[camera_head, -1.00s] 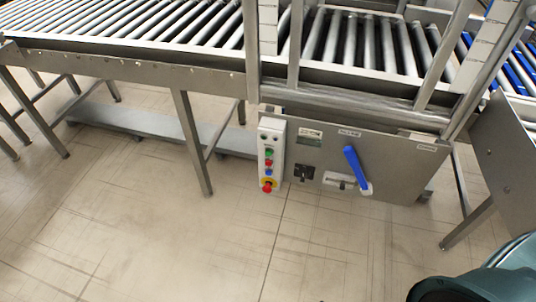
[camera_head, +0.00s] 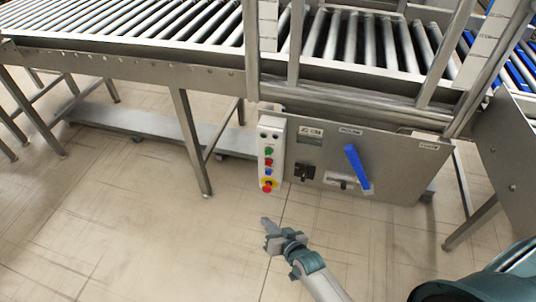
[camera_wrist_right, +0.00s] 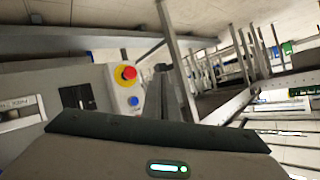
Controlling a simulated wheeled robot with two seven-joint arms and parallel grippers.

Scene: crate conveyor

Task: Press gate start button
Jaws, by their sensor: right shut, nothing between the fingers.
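The white button box (camera_head: 272,155) is on the left end of the grey panel under the conveyor. It carries a green button (camera_head: 269,150), a red button (camera_head: 269,162), a blue button (camera_head: 268,172) and a red emergency knob on a yellow base (camera_head: 267,186). My right gripper (camera_head: 266,222) is shut and empty, below the box in the picture and apart from it. In the right wrist view the emergency knob (camera_wrist_right: 129,73) and the blue button (camera_wrist_right: 134,101) show; the green button cannot be made out there. My left gripper is not in view.
The grey panel (camera_head: 400,165) also bears a blue lever (camera_head: 356,166) and a black switch (camera_head: 304,172). Roller conveyors (camera_head: 130,25) run above. A table leg (camera_head: 192,145) stands left of the box. The floor (camera_head: 130,235) in front is clear.

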